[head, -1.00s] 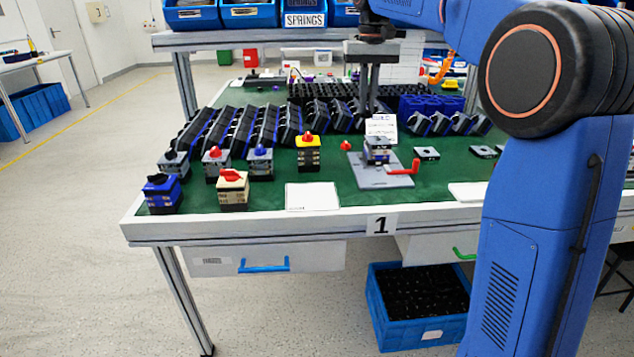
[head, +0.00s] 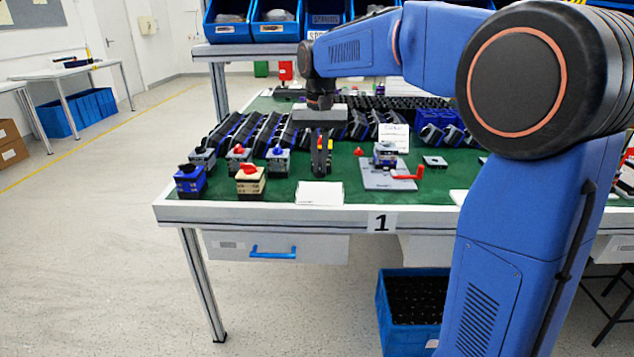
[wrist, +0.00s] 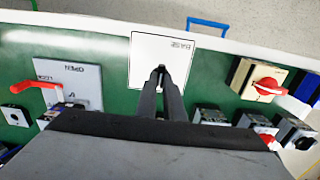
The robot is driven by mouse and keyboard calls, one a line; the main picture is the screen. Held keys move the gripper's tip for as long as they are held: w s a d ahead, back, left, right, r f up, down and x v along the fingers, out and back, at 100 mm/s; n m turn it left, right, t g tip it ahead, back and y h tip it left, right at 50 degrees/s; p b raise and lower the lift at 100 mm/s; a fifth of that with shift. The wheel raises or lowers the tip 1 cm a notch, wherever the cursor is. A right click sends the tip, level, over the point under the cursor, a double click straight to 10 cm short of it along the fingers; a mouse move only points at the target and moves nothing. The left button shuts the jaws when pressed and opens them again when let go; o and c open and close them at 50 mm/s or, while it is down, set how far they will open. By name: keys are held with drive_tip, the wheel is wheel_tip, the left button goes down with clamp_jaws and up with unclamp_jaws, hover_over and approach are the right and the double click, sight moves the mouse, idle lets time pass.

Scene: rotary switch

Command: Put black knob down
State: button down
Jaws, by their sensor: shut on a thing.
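My gripper (head: 321,170) is low over the table, in front of the yellow switch, which it mostly hides in the head view. In the wrist view, its two dark fingers (wrist: 161,74) are close together, with the tips over the near edge of a white card (wrist: 160,52). They are shut on a small dark thing, taken to be the black knob; it is hard to make out against the black fingers. The grey switch (head: 385,152) stands on the grey fixture plate (head: 378,180), with a red lever (head: 410,173) beside it.
A blue switch (head: 190,183) and a cream switch with a red knob (head: 249,180) stand at front left, with grey switches behind. A loose red knob (head: 359,152) lies left of the fixture. Tilted black bins line the back. The white card (head: 320,193) lies flat at the front edge.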

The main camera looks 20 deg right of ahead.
sight(320, 168)
drive_tip(key=shift+f, duration=2.6)
drive_tip(key=shift+f, duration=0.1)
drive_tip(key=c, duration=1.9)
unclamp_jaws()
drive_tip(key=shift+o, duration=0.2)
wheel_tip(320, 168, up, 12)
drive_tip(key=shift+r, duration=0.15)
drive_tip(key=s+d+f+n+t, duration=0.1)
drive_tip(key=s+d+f, duration=0.1)
drive_tip(key=s+f, duration=0.4)
drive_tip(key=s+d+f+n+t, duration=0.1)
drive_tip(key=s+f, duration=0.5)
drive_tip(key=s, duration=1)
drive_tip(key=s+d+f+n+t, duration=0.1)
drive_tip(key=s+d+f, duration=0.3)
drive_tip(key=s, duration=0.7)
wheel_tip(320, 168, down, 3)
drive_tip(key=shift+s+r+n+t, duration=0.15)
drive_tip(key=shift+s+n+t, duration=0.15)
drive_tip(key=shift+t, duration=0.6)
